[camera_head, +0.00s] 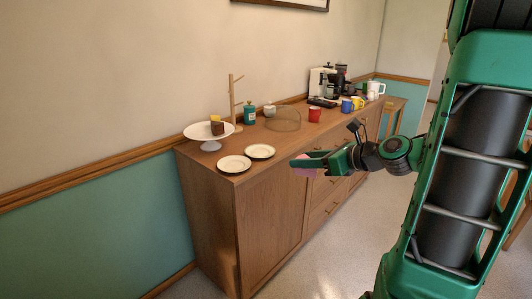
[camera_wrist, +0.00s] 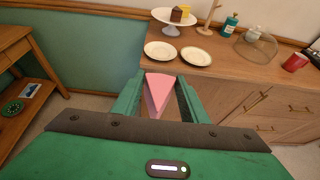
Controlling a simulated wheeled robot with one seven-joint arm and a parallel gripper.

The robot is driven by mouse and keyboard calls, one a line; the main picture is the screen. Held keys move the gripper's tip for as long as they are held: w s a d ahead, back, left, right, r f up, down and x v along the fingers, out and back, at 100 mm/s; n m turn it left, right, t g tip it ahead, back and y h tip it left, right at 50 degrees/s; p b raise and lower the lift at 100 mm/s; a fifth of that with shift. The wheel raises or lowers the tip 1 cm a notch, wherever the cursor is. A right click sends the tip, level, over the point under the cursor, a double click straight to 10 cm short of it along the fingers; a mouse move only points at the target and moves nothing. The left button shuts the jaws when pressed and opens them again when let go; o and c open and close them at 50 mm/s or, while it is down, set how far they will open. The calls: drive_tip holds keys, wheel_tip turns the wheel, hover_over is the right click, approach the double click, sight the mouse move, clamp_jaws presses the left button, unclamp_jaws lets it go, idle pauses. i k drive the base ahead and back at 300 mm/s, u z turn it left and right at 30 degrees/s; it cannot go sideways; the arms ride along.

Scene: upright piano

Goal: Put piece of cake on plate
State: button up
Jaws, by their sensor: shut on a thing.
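A pink wedge-shaped piece of cake (camera_wrist: 158,92) is held between the two fingers of my gripper (camera_wrist: 160,98), which is shut on it. In the head view the gripper (camera_head: 308,164) hides most of the cake, and a bit of pink shows at the fingers. The gripper is in the air in front of the sideboard. Two empty white plates lie on the sideboard top: a left plate (camera_head: 234,164) and a right plate (camera_head: 260,151). In the wrist view the left plate (camera_wrist: 160,51) and right plate (camera_wrist: 196,56) are beyond the fingertips.
A white cake stand (camera_head: 209,133) holding a dark and yellow cake slice (camera_head: 217,126) stands behind the plates on the wooden sideboard (camera_head: 205,182).

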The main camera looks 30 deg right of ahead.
sight(259, 153)
drive_tip(key=i, duration=0.9)
drive_tip(key=u, duration=0.05)
